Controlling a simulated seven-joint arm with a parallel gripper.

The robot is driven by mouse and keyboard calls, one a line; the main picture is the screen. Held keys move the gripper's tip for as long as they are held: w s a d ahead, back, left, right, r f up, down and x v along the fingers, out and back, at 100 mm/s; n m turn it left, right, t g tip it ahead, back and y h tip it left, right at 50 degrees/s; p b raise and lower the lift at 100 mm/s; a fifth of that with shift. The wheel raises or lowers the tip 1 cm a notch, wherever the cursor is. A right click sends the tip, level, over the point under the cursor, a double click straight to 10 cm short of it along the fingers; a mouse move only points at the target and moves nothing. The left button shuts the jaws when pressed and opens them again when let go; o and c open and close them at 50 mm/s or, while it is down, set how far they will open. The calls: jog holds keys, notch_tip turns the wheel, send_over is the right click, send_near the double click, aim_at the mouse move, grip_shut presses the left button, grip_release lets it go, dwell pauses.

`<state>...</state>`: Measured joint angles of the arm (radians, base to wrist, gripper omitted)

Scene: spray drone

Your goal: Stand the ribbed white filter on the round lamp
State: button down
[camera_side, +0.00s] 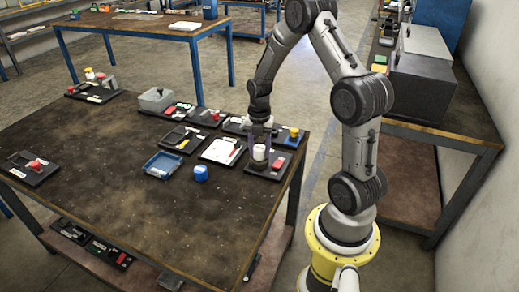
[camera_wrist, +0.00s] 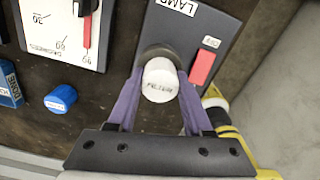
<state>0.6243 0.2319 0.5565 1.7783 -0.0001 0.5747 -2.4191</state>
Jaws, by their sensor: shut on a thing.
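The white filter (camera_wrist: 160,84), its top marked FILTER, is between the two purple fingers of my gripper (camera_wrist: 159,76) in the wrist view. My gripper is shut on it. In the side view the filter (camera_side: 259,153) looks upright, at the right edge of the table. The round lamp (camera_wrist: 160,51) shows as a dark rim just behind the filter, on the black board labelled LAMP. The filter hides most of the lamp, and I cannot tell whether the two touch.
The lamp board (camera_wrist: 222,35) carries a red switch (camera_wrist: 203,67) beside an OFF label. A blue knob-like piece (camera_side: 201,173), a blue tray (camera_side: 163,165) and a white dial panel (camera_side: 222,150) lie to the left.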

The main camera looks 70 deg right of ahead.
aim_at(259, 148)
jog(key=shift+c, duration=1.6)
grip_release()
jog(key=shift+f, duration=0.1)
jog(key=a+r+m+t, duration=0.1)
jog(key=a+r+m, duration=0.15)
jog(key=r, duration=0.65)
jog(key=a+r+m, duration=0.1)
jog(key=a+r, duration=0.2)
jog(key=r, duration=0.5)
jog(key=s+a+r+m+t, duration=0.2)
jog(key=s+a+r+m, duration=0.1)
jog(key=s+a+m, duration=0.4)
jog(key=s+a+r+m+t, duration=0.2)
jog(key=s+a+r+m, duration=0.1)
jog(key=s+a+m, duration=0.4)
jog(key=a+m, duration=0.2)
jog(key=m, duration=0.1)
jog(key=shift+a+t, duration=0.25)
jog(key=shift+t, duration=0.05)
jog(key=shift+r, duration=0.1)
